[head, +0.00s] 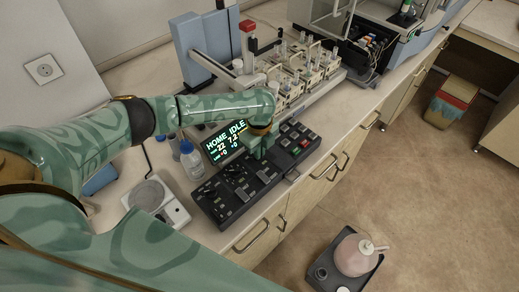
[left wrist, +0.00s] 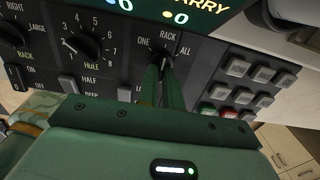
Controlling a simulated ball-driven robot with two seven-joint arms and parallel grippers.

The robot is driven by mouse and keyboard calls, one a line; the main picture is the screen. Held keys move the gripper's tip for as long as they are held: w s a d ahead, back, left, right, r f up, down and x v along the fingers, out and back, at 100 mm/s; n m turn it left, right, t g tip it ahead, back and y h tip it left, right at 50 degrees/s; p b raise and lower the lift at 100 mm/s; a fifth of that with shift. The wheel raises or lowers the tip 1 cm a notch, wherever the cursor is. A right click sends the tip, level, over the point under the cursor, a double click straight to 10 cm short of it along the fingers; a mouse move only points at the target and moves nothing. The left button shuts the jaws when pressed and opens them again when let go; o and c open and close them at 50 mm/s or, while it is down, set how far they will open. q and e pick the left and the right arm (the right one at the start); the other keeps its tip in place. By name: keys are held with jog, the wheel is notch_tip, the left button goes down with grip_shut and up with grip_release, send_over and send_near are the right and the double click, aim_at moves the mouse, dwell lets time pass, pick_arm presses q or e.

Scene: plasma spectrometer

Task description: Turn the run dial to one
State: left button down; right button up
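The run dial (left wrist: 164,62) is a small dark knob on the black control panel (head: 232,190), with the labels ONE, RACK and ALL around its upper side. Its pointer seems to face up toward RACK, though the fingers cover much of it. My left gripper (left wrist: 165,72) reaches in from below, with its narrow green fingers close together on both sides of the knob and seemingly shut on it. In the head view my left gripper (head: 261,146) is over the panel just right of the display, and hides the dial. My right gripper is not in view.
Left of the dial is the HOLE dial (left wrist: 88,46), with toggle switches below. Grey, red and green buttons (left wrist: 238,95) lie to the right. The lit display (head: 225,142) stands behind the panel. A bottle (head: 191,160) and a round-plated device (head: 152,197) stand left of it.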

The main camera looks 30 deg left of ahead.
pick_arm(q)
jog(key=shift+r+n+p, duration=0.2)
jog(key=shift+n+p, duration=0.3)
jog(key=shift+p, duration=0.4)
jog(key=n+p, duration=0.3)
jog(key=p, duration=0.2)
jog(key=shift+w+n, duration=0.1)
jog(key=shift+n, duration=0.3)
jog(key=n+p, duration=0.2)
jog(key=n, duration=0.1)
jog(key=shift+w, duration=0.1)
jog(key=shift+f+n+p, duration=0.15)
jog(key=shift+n+p, duration=0.35)
jog(key=shift+n, duration=0.4)
jog(key=c, duration=1.6)
grip_release()
jog(key=shift+o, duration=0.2)
